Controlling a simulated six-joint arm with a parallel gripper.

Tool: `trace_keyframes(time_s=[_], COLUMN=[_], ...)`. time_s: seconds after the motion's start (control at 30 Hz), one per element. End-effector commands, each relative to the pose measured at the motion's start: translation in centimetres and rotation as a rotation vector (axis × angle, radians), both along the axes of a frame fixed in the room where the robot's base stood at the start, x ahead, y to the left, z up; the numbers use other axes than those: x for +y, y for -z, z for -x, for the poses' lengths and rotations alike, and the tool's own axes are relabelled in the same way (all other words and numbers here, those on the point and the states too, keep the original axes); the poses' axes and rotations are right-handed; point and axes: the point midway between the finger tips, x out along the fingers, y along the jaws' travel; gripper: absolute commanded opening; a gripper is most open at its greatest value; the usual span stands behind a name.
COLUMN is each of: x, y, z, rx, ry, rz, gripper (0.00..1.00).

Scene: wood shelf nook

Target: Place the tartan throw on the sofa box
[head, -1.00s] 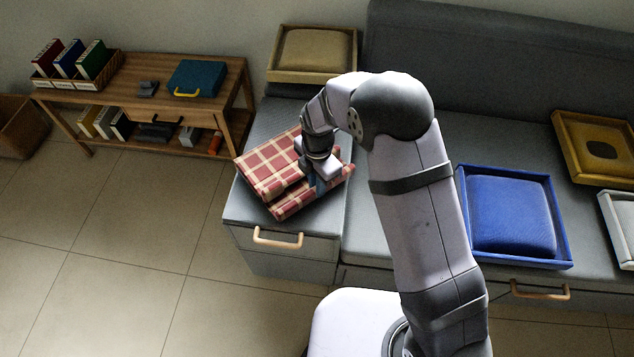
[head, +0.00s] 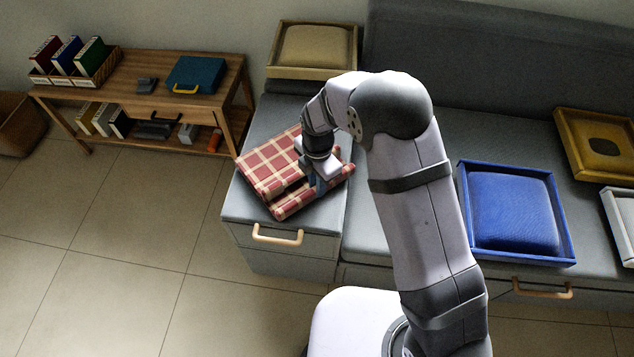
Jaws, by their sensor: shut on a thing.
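The tartan throw (head: 268,172) is a folded red and cream checked cloth. It is at the left end of the grey seating, over the top of the grey sofa box (head: 245,211) that has a wooden drawer handle. My gripper (head: 316,182) is at the throw's right part, shut on it, with its fingers partly sunk between the folds. The arm hides some of the throw's right and back side. I cannot tell whether the throw's underside rests fully on the box top.
A blue tray with a cushion (head: 511,213) lies right of my arm. A tan cushion tray (head: 313,50) stands behind the throw. A yellow tray (head: 568,150) is at far right. A wooden shelf table (head: 142,85) with books and a teal case (head: 196,75) stands left, with open floor before it.

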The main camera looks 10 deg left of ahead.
Motion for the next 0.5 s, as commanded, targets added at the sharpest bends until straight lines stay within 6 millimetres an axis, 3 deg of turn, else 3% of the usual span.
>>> trace_keyframes(time_s=[0.4,0.43,0.5], x=[0.05,0.05,0.05], y=[0.75,0.70,0.67], z=[-0.09,-0.10,-0.08], rx=[-0.003,-0.003,-0.003], ry=[0.000,0.000,0.000], rz=[-0.001,-0.001,-0.001], gripper=[0.00,0.22,0.38])
